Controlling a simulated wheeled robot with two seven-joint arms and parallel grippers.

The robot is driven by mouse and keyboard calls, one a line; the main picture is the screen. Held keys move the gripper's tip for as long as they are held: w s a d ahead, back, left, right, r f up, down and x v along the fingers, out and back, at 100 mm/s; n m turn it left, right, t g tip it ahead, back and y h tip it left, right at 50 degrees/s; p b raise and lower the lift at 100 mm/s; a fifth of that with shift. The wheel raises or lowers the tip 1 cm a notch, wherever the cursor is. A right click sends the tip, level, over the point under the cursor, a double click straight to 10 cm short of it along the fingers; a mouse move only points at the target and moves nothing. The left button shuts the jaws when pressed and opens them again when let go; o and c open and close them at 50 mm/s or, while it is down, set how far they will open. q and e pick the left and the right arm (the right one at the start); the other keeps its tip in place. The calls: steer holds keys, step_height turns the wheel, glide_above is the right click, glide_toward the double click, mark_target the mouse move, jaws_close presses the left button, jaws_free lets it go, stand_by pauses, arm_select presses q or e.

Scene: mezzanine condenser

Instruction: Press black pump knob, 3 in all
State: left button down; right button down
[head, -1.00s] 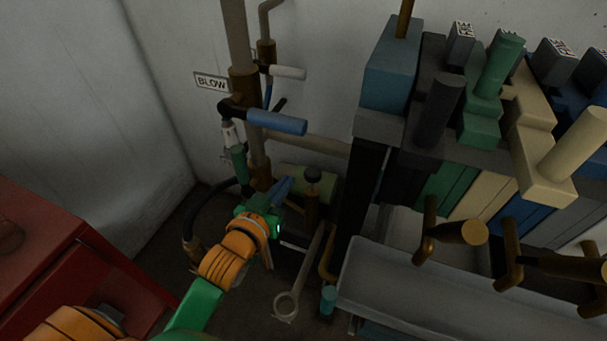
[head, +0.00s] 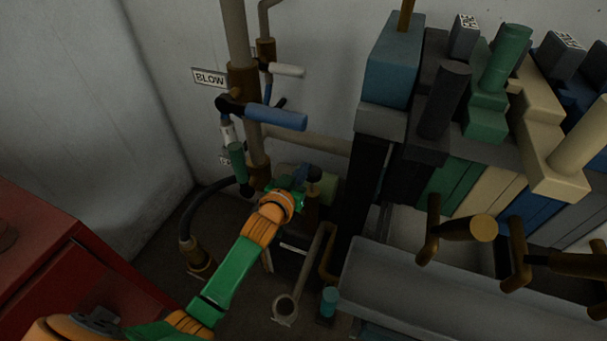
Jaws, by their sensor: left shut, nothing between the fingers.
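The black pump knob (head: 315,173) sits on top of a short brown post (head: 312,208) low by the back wall, left of the dark column. The gripper partly hides the post. My right gripper is out of the picture.
A vertical pipe with a blue-handled valve (head: 277,118) and a BLOW sign (head: 210,78) stands behind my left arm. A grey trough (head: 430,285) and coloured levers (head: 506,58) fill the right. A red cabinet (head: 75,270) is at left.

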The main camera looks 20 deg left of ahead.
arm_select(q)
steer(key=shift+f, duration=0.3)
step_height(320, 180, down, 5)
steer(key=b, duration=0.3)
steer(key=shift+s+r, duration=0.1)
steer(key=shift+r, duration=0.1)
step_height(320, 180, up, 5)
steer(key=p, duration=0.5)
steer(key=v, duration=1)
steer(key=shift+f, duration=0.35)
steer(key=shift+a, duration=0.1)
stand_by(3.5)
